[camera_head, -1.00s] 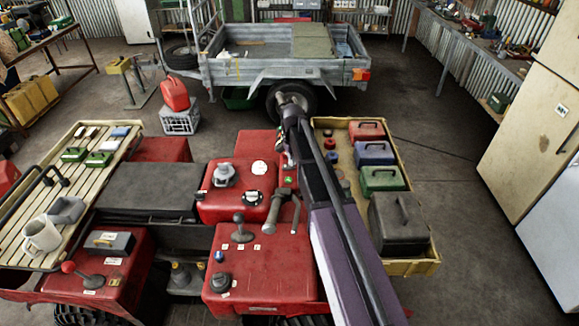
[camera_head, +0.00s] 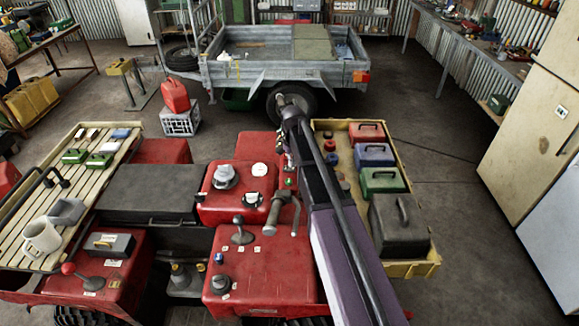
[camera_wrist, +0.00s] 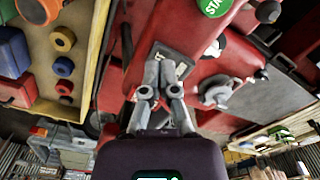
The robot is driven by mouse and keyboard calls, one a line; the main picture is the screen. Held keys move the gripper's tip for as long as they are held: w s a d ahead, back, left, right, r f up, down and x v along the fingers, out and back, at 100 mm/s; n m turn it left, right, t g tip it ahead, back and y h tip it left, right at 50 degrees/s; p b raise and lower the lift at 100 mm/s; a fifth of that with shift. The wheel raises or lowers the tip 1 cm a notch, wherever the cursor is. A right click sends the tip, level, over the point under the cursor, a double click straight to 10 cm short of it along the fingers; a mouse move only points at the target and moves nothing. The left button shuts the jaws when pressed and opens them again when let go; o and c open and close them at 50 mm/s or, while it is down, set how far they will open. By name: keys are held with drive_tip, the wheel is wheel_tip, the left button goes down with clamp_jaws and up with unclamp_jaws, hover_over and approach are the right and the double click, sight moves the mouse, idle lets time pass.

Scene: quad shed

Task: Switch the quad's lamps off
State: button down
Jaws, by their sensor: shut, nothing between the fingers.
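The red quad (camera_head: 235,208) fills the lower middle of the head view, with a grey handlebar (camera_head: 275,208), a grey cap (camera_head: 224,176) and small knobs on its red panels. My gripper (camera_wrist: 162,56) is shut and empty in the wrist view. Its fingertips are over or at a dark plate (camera_wrist: 181,62) with a pale label on the red bodywork. I cannot tell whether they touch it. Any switch there is hidden by the fingers, and its position cannot be read. A green START button (camera_wrist: 213,6) lies above. No lit lamp is discernible.
A yellow-edged tray (camera_head: 425,262) holding coloured cases and a dark box (camera_head: 400,226) lies right of my arm. A trailer (camera_head: 235,72) stands behind. Open floor lies to the right.

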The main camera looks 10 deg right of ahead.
drive_tip(key=shift+r+p, duration=2.9)
drive_tip(key=shift+r, duration=0.25)
drive_tip(key=shift+s+f, duration=0.1)
